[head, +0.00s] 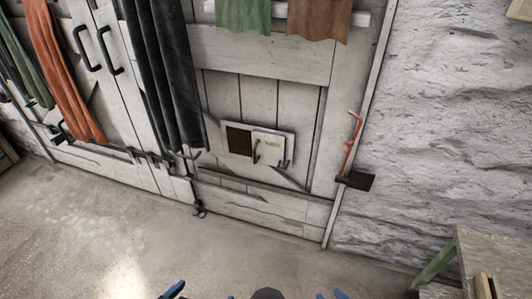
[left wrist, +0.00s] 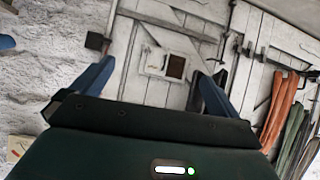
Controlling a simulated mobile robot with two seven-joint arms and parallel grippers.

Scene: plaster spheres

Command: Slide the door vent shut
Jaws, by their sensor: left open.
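The door vent (head: 285,133) is a pale frame low on the white plank door (head: 225,83). Its left part is a dark opening (head: 239,142). A white sliding panel (head: 268,146) with a small label and a dark hooked handle (head: 257,152) covers the right part. The vent also shows, turned over, in the left wrist view (left wrist: 155,62), with the dark opening on the right. My left gripper (left wrist: 153,70) is open and empty, its blue fingers apart, away from the vent.
Dark cloth (head: 172,75) hangs left of the vent, orange cloth (head: 62,75) farther left. Green cloth (head: 243,14) and brown cloth (head: 318,18) hang above. A red lever (head: 351,140) is at the door's right edge. A bench (head: 490,250) stands lower right. The floor (head: 130,240) before the door is clear.

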